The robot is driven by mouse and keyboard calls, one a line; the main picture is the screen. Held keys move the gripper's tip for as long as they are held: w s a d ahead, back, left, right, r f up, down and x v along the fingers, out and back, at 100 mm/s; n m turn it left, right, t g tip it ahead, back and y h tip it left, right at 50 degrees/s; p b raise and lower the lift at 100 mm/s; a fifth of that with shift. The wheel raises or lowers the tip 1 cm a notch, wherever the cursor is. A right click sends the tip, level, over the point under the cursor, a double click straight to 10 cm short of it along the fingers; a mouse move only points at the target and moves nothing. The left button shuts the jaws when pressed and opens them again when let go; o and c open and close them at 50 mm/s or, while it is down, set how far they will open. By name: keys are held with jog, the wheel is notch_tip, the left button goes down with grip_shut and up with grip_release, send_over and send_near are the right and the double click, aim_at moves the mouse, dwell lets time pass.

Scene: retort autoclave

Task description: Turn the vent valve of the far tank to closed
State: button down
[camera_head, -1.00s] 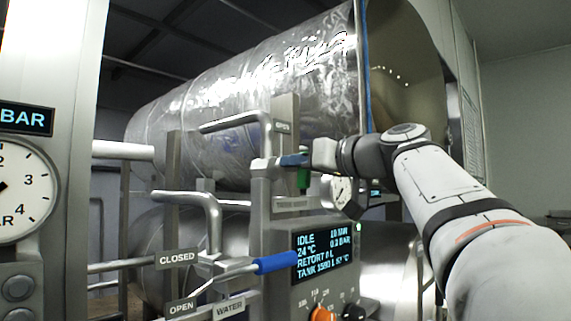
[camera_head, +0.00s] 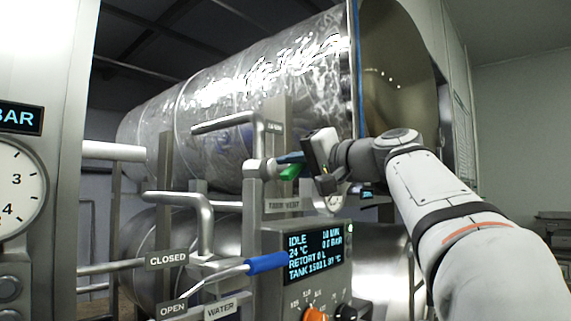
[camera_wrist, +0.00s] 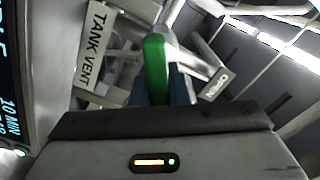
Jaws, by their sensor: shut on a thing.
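The tank vent valve (camera_head: 256,168) sits on a pipe in front of the upper tank (camera_head: 240,95). My gripper (camera_head: 289,159) is tilted and shut on the green lever. In the wrist view the lever (camera_wrist: 155,66) stands between the fingers (camera_wrist: 157,88), which partly hide it. A "TANK VENT" label (camera_wrist: 96,44) is to the left of the lever and an "OPEN" label (camera_wrist: 216,85) to the right. No "CLOSED" label for this valve is readable.
Below is a water valve with a blue handle (camera_head: 268,262) and "CLOSED" (camera_head: 167,260) and "OPEN" (camera_head: 172,309) labels. A control panel with a display (camera_head: 314,254) and knobs stands beside it. Pipes and posts crowd the left of the vent valve.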

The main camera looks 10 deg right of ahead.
aim_at(305, 168)
jog(key=m, duration=0.4)
jog(key=shift+f+p, duration=0.15)
jog(key=shift+p, duration=0.25)
jog(key=shift+d+f+m, duration=0.1)
jog(key=shift+f+m, duration=0.05)
jog(key=shift+m, duration=1.05)
jog(key=c, duration=1.4)
grip_release()
jog(key=shift+b+v, duration=1.05)
jog(key=shift+v, duration=2.85)
